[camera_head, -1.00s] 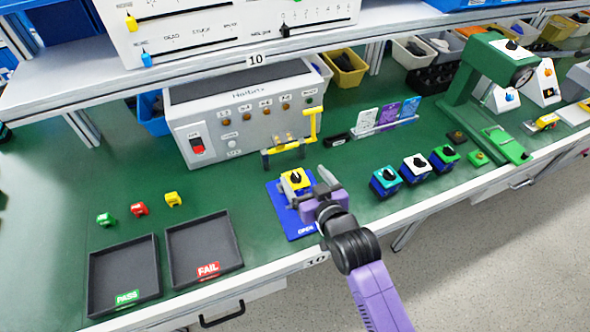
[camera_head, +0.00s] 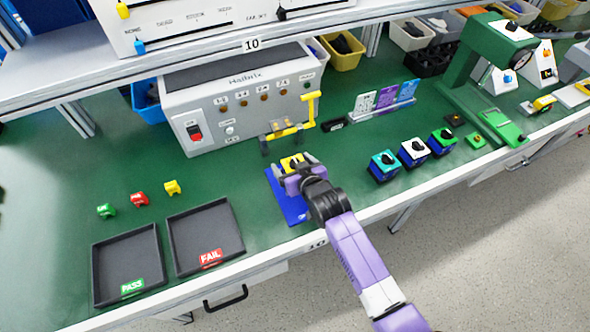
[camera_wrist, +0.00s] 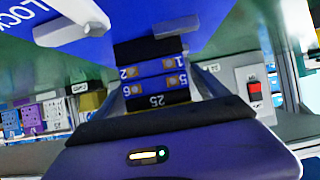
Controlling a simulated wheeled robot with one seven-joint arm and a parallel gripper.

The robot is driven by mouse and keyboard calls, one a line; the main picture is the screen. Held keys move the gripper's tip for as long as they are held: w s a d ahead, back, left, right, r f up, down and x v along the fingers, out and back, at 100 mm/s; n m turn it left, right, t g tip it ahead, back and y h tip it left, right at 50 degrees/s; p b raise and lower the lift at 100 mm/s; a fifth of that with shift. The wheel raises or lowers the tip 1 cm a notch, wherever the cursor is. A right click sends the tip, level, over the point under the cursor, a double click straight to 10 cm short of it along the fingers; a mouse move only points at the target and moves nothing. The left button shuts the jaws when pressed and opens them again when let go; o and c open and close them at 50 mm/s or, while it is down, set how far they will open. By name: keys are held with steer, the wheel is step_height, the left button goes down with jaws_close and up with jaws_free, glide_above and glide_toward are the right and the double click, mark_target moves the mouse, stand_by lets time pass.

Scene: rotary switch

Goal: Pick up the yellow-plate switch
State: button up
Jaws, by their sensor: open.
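The yellow-plate switch (camera_head: 292,162) sits on the blue mat (camera_head: 284,205) in front of the grey test box. In the head view my gripper partly covers it; its yellow top shows beyond the gripper. My gripper (camera_head: 299,173) is low over the mat at the switch, with its jaws open. In the wrist view the blue-and-black body of the switch (camera_wrist: 157,80), marked with numbers, lies between the two spread grey fingers. I cannot tell whether either finger touches it.
The grey test box (camera_head: 240,100) with a yellow-handled fixture (camera_head: 290,130) stands just behind. Other switches with teal (camera_head: 383,165), white (camera_head: 413,152) and green (camera_head: 441,141) plates stand to the right. PASS (camera_head: 126,265) and FAIL (camera_head: 205,237) trays lie left.

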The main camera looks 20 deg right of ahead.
steer(key=shift+w+f, duration=0.15)
steer(key=shift+w, duration=0.1)
steer(key=shift+c, duration=0.2)
steer(key=c, duration=1.4)
steer(key=shift+c, duration=1.2)
